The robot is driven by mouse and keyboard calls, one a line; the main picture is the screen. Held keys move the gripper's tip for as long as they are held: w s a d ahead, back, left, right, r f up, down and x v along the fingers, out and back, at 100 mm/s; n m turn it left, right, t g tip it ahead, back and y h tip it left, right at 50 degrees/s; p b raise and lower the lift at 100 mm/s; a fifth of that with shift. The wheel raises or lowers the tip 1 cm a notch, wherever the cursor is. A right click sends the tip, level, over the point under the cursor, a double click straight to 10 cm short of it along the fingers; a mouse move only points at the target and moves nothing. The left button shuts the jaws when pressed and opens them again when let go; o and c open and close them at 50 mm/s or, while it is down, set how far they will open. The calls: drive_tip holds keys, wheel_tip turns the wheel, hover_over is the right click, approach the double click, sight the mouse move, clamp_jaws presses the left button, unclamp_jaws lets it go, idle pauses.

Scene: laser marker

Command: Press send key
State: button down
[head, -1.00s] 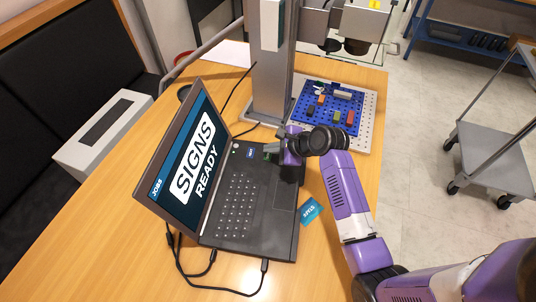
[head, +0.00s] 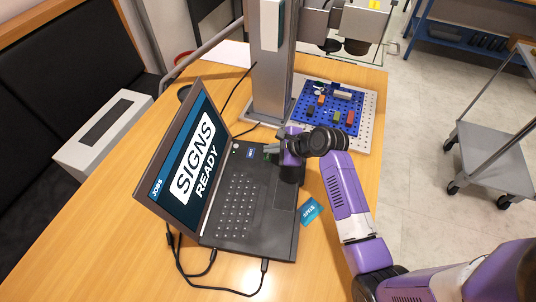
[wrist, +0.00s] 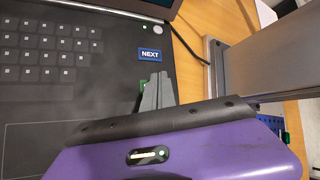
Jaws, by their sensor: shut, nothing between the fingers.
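The laptop (head: 280,205) stands open on the wooden table, its screen (head: 195,165) reading "SIGNS READY". In the wrist view a blue key (wrist: 150,54) marked NEXT lies on the laptop deck, right of the keyboard. A green patch (wrist: 142,85) shows just below it, mostly hidden by my fingers; I can read no label on it and cannot tell if it is the send key. My gripper (wrist: 157,77) is shut and empty, its tips over the deck beside the green patch. It also shows in the head view (head: 269,150). Contact with the deck cannot be told.
A blue pegboard (head: 330,107) with several small parts lies behind my gripper. The grey marker column (head: 270,75) stands at the back of the table. A teal card (head: 310,211) lies right of the laptop. Cables (head: 215,285) run along the laptop's left and front.

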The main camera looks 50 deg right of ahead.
sight(271, 156)
drive_tip(key=shift+f, duration=0.3)
drive_tip(key=shift+f, duration=0.3)
idle(0.6)
idle(0.3)
drive_tip(key=shift+r+p, duration=0.75)
drive_tip(key=shift+p, duration=0.35)
wheel_tip(271, 156, up, 5)
drive_tip(key=p, duration=0.5)
drive_tip(key=shift+p, duration=0.4)
